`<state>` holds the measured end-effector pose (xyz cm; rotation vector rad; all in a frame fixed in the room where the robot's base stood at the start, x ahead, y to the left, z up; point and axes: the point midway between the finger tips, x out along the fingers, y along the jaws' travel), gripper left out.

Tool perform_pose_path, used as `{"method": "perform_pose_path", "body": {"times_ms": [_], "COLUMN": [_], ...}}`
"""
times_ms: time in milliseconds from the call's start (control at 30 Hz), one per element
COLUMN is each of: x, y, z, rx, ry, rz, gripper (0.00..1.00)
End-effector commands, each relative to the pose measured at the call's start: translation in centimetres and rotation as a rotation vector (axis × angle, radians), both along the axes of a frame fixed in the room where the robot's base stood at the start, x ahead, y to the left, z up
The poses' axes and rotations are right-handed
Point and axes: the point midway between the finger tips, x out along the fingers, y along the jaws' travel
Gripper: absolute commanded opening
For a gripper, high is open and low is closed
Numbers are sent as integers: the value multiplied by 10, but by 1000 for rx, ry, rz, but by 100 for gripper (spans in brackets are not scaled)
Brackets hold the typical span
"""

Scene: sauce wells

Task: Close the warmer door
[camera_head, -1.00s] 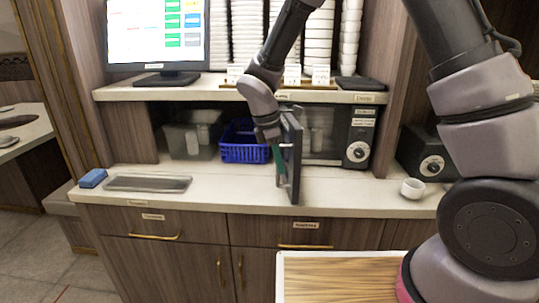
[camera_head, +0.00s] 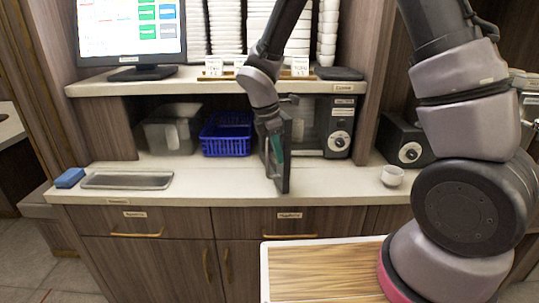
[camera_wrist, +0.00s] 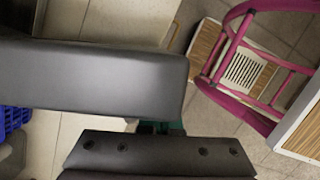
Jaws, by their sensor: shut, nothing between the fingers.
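The warmer (camera_head: 339,127) is a dark box with a control knob, under the shelf on the counter. Its dark door (camera_head: 286,165) stands open, jutting out from the warmer's left side toward me. My gripper (camera_head: 275,158) is at the left side of the door, its green fingers close against it; exact contact is unclear. The fingers are shut and empty. In the wrist view a large grey panel, apparently the door (camera_wrist: 90,80), fills the upper left, and only a bit of green finger shows between it and my gripper's bolted body.
A blue basket (camera_head: 226,138) and a clear bin (camera_head: 170,132) stand left of the door. A white cup (camera_head: 392,176), a drip tray (camera_head: 125,181) and a blue sponge (camera_head: 69,178) sit on the counter. A wooden-topped board (camera_head: 320,272) is in front. A pink-framed stool (camera_wrist: 245,65) stands on the floor.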

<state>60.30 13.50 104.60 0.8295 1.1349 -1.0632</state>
Motion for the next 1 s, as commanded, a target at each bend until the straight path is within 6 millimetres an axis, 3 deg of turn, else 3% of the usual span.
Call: {"method": "perform_pose_path", "body": {"times_ms": [267, 633, 1000], "x": [19, 71, 126], "y": [-60, -131, -170], "z": [1, 0, 0], "rx": [0, 1, 1], "ry": [0, -2, -1], "rz": [225, 574, 566], "gripper": [0, 0, 0]}}
